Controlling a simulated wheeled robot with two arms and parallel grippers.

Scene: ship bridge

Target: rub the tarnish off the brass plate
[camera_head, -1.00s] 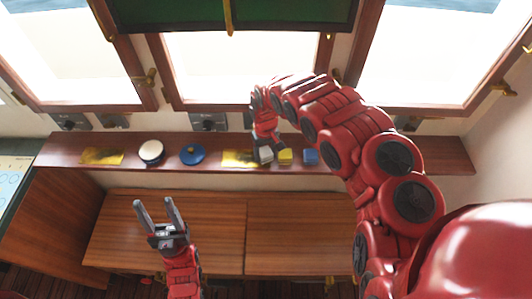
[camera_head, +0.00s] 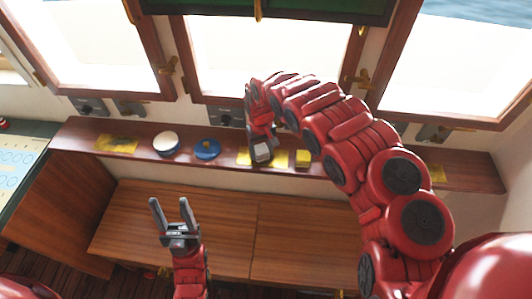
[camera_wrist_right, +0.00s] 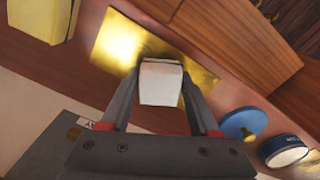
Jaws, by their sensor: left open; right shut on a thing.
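A brass plate (camera_head: 283,161) lies on the brown shelf; it also shows in the right wrist view (camera_wrist_right: 118,38), bright gold with duller brownish patches. My right gripper (camera_head: 259,141) is over this plate, shut on a whitish-grey block (camera_head: 261,153). In the right wrist view the block (camera_wrist_right: 160,82) sits between the fingers and covers part of the plate. I cannot tell whether it touches the plate. My left gripper (camera_head: 172,216) is open and empty, in front of the shelf above the wooden cabinet.
On the shelf (camera_head: 80,135) are another brass plate (camera_head: 117,143), a white-topped round tin (camera_head: 166,143), a blue round lid (camera_head: 207,149) and a yellow block (camera_head: 302,158). Another brass piece (camera_head: 437,173) lies right. My right arm hides part of the shelf.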

